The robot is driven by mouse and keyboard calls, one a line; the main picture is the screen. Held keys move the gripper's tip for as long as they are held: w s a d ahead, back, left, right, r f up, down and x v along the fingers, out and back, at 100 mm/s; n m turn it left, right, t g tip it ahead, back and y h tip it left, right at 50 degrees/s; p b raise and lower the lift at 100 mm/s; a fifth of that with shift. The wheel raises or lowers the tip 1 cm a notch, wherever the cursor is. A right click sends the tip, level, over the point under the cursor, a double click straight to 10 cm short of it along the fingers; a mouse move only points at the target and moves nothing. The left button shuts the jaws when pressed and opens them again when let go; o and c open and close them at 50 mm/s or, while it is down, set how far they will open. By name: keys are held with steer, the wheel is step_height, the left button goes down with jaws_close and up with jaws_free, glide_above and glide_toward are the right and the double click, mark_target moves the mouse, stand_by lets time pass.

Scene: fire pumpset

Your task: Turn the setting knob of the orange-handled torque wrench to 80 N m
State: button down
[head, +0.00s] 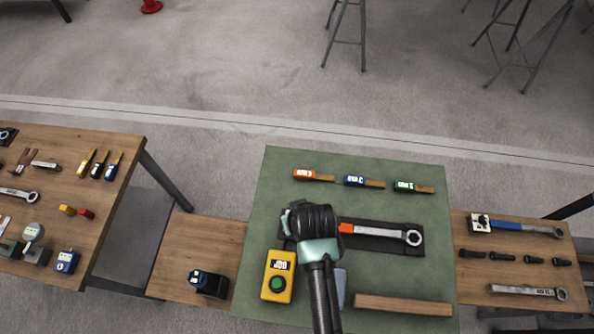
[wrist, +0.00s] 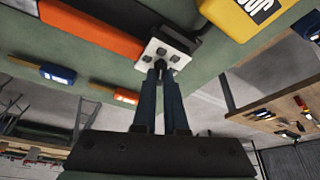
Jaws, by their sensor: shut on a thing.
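The orange-handled torque wrench (head: 382,233) lies on a dark rest on the green mat, its ring head to the right. In the wrist view its orange handle (wrist: 100,32) runs to a pale square plate (wrist: 162,60) with dark dots. My gripper (wrist: 162,72) has its two dark fingers close together at the small dark setting knob in front of this plate, shut on it. The fingers hide most of the knob. No scale reading is legible. In the head view my arm covers the handle end and the fingertips.
A yellow box (head: 278,276) with a green button and a display stands left of my arm. A wooden bar (head: 403,305) lies at the front of the green mat (head: 290,170). Several coloured tagged tools lie along the back. Side tables hold other wrenches and tools.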

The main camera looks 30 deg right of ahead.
steer(key=m+h+p, duration=0.1)
steer(key=m, duration=0.1)
steer(key=m+h+p, duration=0.1)
steer(key=m, duration=0.2)
steer(key=shift+w+a+r+g+p, duration=0.1)
steer(key=shift+a+r+g+p, duration=0.05)
steer(key=shift+g+p, duration=0.2)
steer(key=m, duration=0.3)
steer(key=m+g+h, duration=0.1)
steer(key=m, duration=0.1)
steer(key=shift+w+a+m+g, duration=0.1)
steer(key=shift+m+g, duration=0.15)
steer(key=shift+m, duration=0.15)
steer(key=shift+h, duration=0.3)
steer(key=c, duration=1)
jaws_free()
steer(key=shift+o, duration=0.2)
steer(key=v, duration=1.2)
steer(key=shift+r, duration=0.35)
